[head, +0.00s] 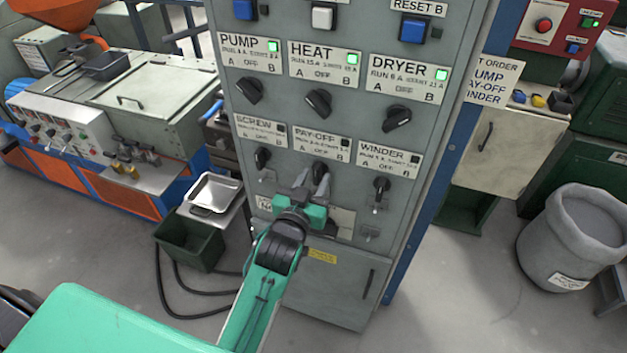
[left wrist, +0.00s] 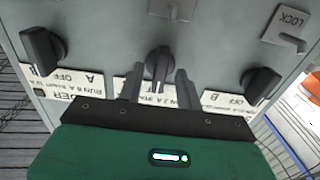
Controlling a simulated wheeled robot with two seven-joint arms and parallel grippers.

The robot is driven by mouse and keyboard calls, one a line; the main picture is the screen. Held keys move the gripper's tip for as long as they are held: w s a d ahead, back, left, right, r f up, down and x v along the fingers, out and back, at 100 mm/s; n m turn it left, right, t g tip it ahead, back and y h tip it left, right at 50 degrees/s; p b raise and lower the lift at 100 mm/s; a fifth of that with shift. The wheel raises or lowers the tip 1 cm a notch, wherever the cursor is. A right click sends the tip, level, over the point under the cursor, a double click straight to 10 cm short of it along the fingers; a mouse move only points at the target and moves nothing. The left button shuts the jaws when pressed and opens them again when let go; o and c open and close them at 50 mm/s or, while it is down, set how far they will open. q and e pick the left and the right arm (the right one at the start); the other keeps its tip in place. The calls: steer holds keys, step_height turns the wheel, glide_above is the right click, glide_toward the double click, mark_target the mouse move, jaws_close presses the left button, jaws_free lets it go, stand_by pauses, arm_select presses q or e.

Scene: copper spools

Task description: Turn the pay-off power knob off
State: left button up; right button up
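The grey control cabinet (head: 335,235) fills the middle of the head view. The pay-off knob (head: 320,170) is black and sits under the PAY-OFF plate (head: 315,143), whose small lamp is dark. My left gripper (head: 311,182) reaches up to this knob from below. In the left wrist view, which is upside down, the knob (left wrist: 158,66) stands between the two fingers of my left gripper (left wrist: 160,85). The fingers are apart, with a narrow gap showing at each side of the knob. Its exact setting is hard to read. My right gripper is out of view.
The screw knob (head: 262,158) and winder knob (head: 382,185) flank it closely. Above are the pump (head: 249,91), heat (head: 318,102) and dryer (head: 397,118) knobs, their lamps green. A lock tab (left wrist: 286,30) shows in the wrist view. A grey bin (head: 570,240) stands right.

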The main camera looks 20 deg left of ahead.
arm_select(q)
steer(key=shift+s, duration=0.1)
steer(key=shift+s+f, duration=0.15)
steer(key=shift+s, duration=0.1)
steer(key=s+b, duration=0.4)
steer(key=s, duration=0.9)
steer(key=shift+a+b, duration=0.25)
steer(key=shift+b, duration=0.15)
